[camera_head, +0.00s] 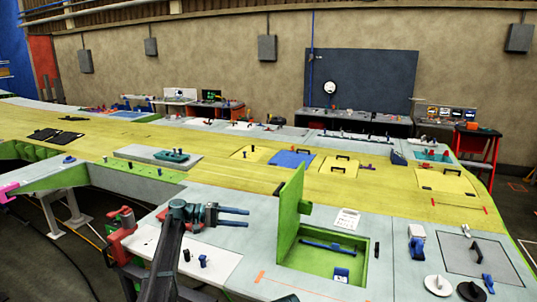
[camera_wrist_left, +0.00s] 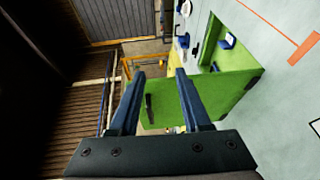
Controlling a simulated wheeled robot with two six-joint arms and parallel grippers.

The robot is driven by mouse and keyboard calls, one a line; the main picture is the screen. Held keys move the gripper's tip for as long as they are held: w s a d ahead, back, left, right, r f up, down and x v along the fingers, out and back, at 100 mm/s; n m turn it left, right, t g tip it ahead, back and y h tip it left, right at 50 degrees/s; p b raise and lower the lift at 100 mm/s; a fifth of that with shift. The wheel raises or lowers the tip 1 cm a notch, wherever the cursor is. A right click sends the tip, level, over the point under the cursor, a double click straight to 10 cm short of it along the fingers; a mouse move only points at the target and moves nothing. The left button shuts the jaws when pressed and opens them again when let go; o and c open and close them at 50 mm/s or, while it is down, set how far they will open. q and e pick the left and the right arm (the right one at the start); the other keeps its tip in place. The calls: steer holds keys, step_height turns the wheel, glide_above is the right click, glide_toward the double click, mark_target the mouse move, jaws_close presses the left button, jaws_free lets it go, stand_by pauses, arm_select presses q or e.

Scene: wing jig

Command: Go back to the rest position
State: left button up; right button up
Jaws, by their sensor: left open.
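My left gripper (camera_head: 247,217) is open and empty above the near part of the grey-white wing surface, its blue fingers pointing right. It is left of the raised green lid (camera_head: 290,215) of an open compartment (camera_head: 325,262); I see a gap between the fingertips and the lid. In the left wrist view the two blue fingers (camera_wrist_left: 160,72) stand apart with nothing between them, and the green lid (camera_wrist_left: 220,98) lies beyond them. My right gripper does not show.
A blue bar (camera_head: 327,248) lies in the open compartment. A white sheet (camera_head: 190,256) with small dark parts lies below my left arm. A white disc (camera_head: 438,285) and a square panel with a handle (camera_head: 470,258) are at right. Yellow panels and benches extend behind.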

arm_select(q)
steer(key=s+d+f+m+g+y+b, duration=0.1)
steer(key=s+d+f+y+b, duration=0.3)
steer(key=s+f, duration=0.6)
steer(key=s+d+f+g+y+b, duration=0.1)
steer(key=s+d+f+y+b, duration=0.25)
steer(key=s+d+f, duration=0.5)
steer(key=s+a+f+m+y+b, duration=0.1)
steer(key=s+a+f+y, duration=0.2)
steer(key=s, duration=0.4)
steer(key=s+a+f+t+y+b, duration=0.1)
steer(key=s+a+f+y+b, duration=0.1)
steer(key=s+f, duration=0.4)
steer(key=s+a+f+m+t+y+b, duration=0.1)
steer(key=s+a+f+y+b, duration=0.1)
steer(key=s, duration=0.6)
step_height(320, 180, down, 3)
steer(key=a+y, duration=0.1)
steer(key=y, duration=0.2)
steer(key=shift+s+a+r+m, duration=0.2)
steer(key=shift+a+m, duration=0.1)
steer(key=shift+a, duration=0.1)
steer(key=shift+w+d, duration=0.1)
